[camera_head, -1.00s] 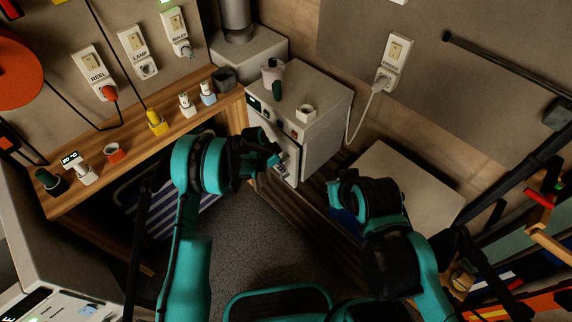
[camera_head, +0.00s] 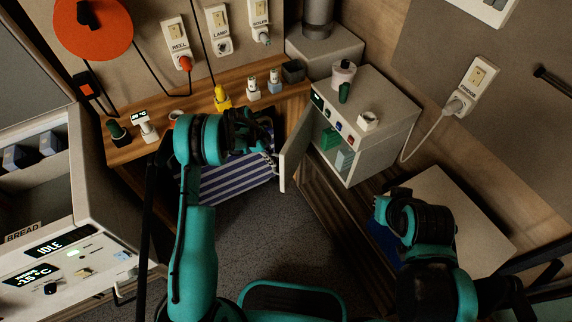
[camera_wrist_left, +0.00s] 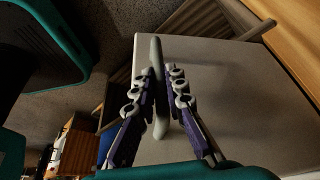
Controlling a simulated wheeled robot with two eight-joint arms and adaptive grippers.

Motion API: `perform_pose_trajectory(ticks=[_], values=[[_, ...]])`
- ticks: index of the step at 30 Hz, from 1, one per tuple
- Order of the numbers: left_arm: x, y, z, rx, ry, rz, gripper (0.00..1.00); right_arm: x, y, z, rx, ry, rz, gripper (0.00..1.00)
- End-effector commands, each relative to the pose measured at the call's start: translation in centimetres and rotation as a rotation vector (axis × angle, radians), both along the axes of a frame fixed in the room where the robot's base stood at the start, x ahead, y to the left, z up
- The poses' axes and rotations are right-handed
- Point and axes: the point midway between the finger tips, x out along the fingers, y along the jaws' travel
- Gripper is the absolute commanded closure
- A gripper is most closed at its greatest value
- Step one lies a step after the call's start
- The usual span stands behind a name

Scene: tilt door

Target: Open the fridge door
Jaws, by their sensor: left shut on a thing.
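The fridge (camera_head: 384,138) is a small pale box standing right of the wooden counter. Its door (camera_head: 290,158) stands open, swung out to the left, and the inside shows green and pale blue items. My left gripper (camera_head: 268,160) is at the outer face of the door. In the left wrist view its purple fingers (camera_wrist_left: 161,88) are shut on the grey bar handle (camera_wrist_left: 158,52), in front of the flat door panel (camera_wrist_left: 220,90). My right arm is at the right of the head view; its gripper does not show.
A striped panel (camera_head: 225,178) lies below. Grey floor (camera_head: 270,240) is clear in front.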

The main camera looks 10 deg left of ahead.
Motion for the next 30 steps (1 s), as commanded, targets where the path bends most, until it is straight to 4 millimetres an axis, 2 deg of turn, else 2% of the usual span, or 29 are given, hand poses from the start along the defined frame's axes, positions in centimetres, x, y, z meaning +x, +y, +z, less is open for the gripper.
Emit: perform_pose_trajectory(ticks=[3,9,25,26,27,30], values=[[1.0,1.4,0.0,-0.001,-0.004,0.003,1.0,0.0,0.0,0.0,0.0,0.0,0.0,1.0],[1.9,2.7,0.0,-0.002,-0.005,0.002,1.0,0.0,0.0,0.0,0.0,0.0,0.0,1.0],[2.3,2.9,0.1,-0.005,-0.008,0.0,1.0,0.0,0.0,0.0,0.0,0.0,0.0,1.0],[2.3,2.9,0.1,-0.005,-0.008,0.0,0.81,0.0,0.0,0.0,0.0,0.0,0.0,1.0],[2.3,2.9,0.1,-0.005,-0.008,0.0,0.7,0.0,0.0,0.0,0.0,0.0,0.0,1.0],[2.3,3.0,0.1,-0.004,-0.006,0.0,0.68,0.0,0.0,0.0,0.0,0.0,0.0,1.0]])
